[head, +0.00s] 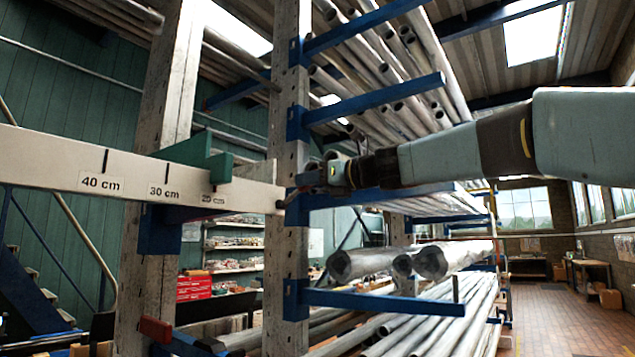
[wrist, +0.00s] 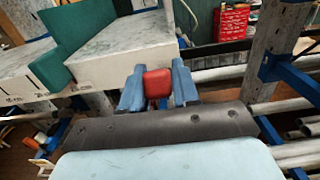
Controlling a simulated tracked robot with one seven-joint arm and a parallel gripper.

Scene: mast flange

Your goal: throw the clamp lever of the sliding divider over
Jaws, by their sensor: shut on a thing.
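The sliding divider (head: 203,158) is a green upright piece across the pale measuring beam (head: 130,172), near the 20 cm mark. It also shows in the wrist view (wrist: 68,45).
Blue rack arms (head: 375,98) with metal pipes stand above and below my gripper. A weathered post (head: 288,110) is close beside it. Another red handle (head: 155,330) shows low at the left. Open brick floor (head: 555,315) lies at the right.

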